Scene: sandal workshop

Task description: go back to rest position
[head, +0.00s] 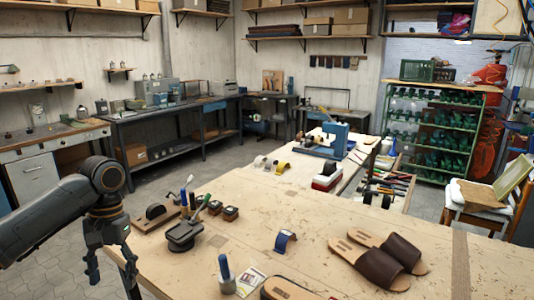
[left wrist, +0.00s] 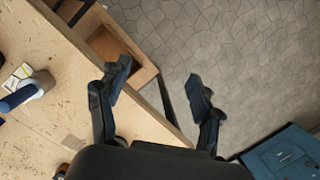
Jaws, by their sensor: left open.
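My left gripper (head: 108,262) hangs at the left edge of the wooden worktable (head: 330,215), with its arm coming in from the left. In the left wrist view its two fingers (left wrist: 155,95) are spread apart with nothing between them. The table edge and a wooden shelf part below it show beyond the fingers, beside the paved floor (left wrist: 240,50). My right gripper is in neither view.
On the table, a pair of brown sandals (head: 385,258) lies at the front right. Grey floor (head: 45,240) is open left of the table.

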